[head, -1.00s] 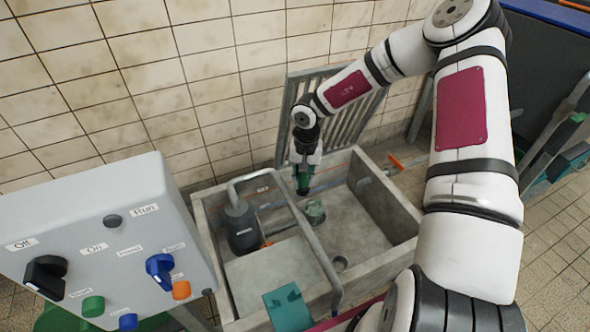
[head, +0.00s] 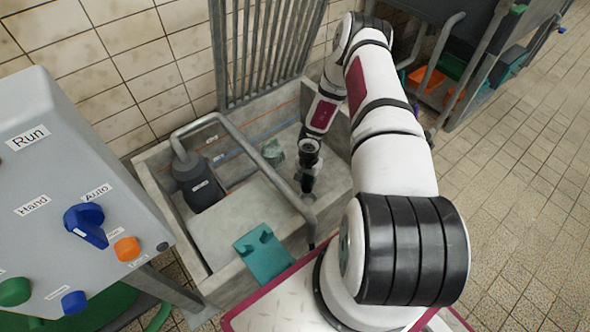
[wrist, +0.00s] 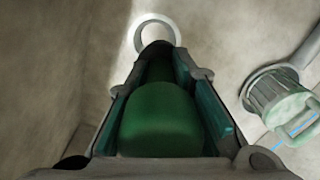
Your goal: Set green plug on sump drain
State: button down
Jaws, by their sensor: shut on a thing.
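My gripper (head: 307,182) is inside the concrete sump, pointing down near its right side. In the wrist view my gripper (wrist: 160,90) is shut on the green plug (wrist: 160,122), which sits between its two teal finger pads. A pale ring, the sump drain (wrist: 138,32), lies on the floor just beyond the fingertips. The dark far end of the grip overlaps the ring's lower edge in that picture; I cannot tell the gap in height. In the head view the plug and drain are hidden by my arm and gripper.
The sump wall (head: 160,197) surrounds the work area, with a bent grey pipe (head: 255,150) crossing over it. A dark pump (head: 198,182) and a pale green lump (head: 272,151) are inside. A teal bracket (head: 264,256) sits at the front. An upright grate (head: 262,50) stands behind.

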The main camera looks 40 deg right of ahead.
aim_at(309, 190)
jog(key=shift+s+d+f, duration=0.2)
jog(key=shift+s+f, duration=0.2)
jog(key=shift+f, duration=0.4)
notch_tip(309, 190, down, 4)
jog(key=b, duration=0.4)
jog(key=shift+f, duration=0.2)
jog(key=shift+f+b, duration=0.75)
jog(key=shift+f, duration=1.15)
jog(key=c, duration=1.3)
grip_release()
notch_tip(309, 190, up, 12)
jog(key=shift+r, duration=0.1)
jog(key=shift+w, duration=0.1)
